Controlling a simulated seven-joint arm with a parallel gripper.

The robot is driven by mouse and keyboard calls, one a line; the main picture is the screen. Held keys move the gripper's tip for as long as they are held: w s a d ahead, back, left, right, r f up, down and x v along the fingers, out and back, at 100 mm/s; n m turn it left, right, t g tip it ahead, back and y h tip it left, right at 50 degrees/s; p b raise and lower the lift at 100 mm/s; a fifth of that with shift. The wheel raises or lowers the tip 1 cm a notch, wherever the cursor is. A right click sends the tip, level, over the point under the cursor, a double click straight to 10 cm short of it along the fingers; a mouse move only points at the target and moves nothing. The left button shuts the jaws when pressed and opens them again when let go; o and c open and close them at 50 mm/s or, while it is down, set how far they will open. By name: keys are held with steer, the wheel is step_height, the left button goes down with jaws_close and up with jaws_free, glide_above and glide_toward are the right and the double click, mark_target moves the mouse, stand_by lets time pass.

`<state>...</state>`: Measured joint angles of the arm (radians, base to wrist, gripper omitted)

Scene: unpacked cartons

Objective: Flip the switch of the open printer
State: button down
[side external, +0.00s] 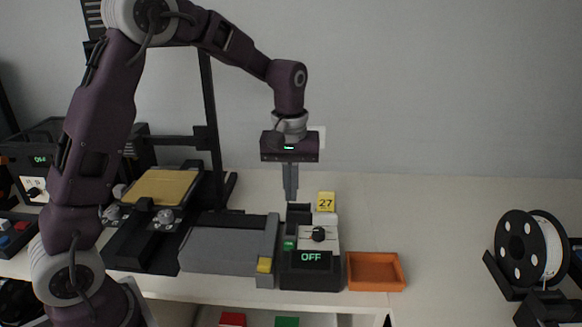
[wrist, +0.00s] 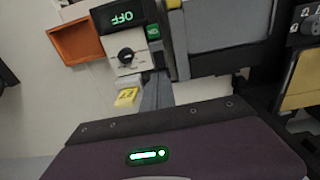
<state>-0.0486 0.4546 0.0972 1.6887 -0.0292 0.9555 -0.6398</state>
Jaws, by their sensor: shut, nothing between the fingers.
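A black and white control box (side external: 310,268) stands near the table's front edge, with a display reading OFF (side external: 311,257), a black knob (side external: 318,234), a green piece (side external: 289,245) on its left side and a yellow tag marked 27 (side external: 325,202) at its back. In the wrist view the knob (wrist: 126,55) and green piece (wrist: 153,32) also show. The open-frame printer with a yellow bed (side external: 160,188) stands to the left. My gripper (side external: 291,199) is shut, empty, pointing down just above the box's back left part; its fingers (wrist: 154,90) appear beside the tag in the wrist view.
A grey flat unit (side external: 228,248) with a yellow corner lies left of the box. An orange tray (side external: 375,270) sits right of it. A black spool (side external: 528,250) stands far right. A dark machine with a green display (side external: 38,160) is far left. The table between tray and spool is clear.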

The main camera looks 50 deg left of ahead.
step_height(320, 180, up, 7)
glide_above(291, 224)
steer(key=shift+s+d+f, duration=0.15)
steer(key=shift+s+d, duration=0.15)
steer(key=shift+d, duration=0.05)
steer(key=shift+y, duration=0.3)
step_height(291, 224, down, 14)
steer(key=shift+w+a+r, duration=0.1)
steer(key=shift+w+a, duration=0.05)
stand_by(0.3)
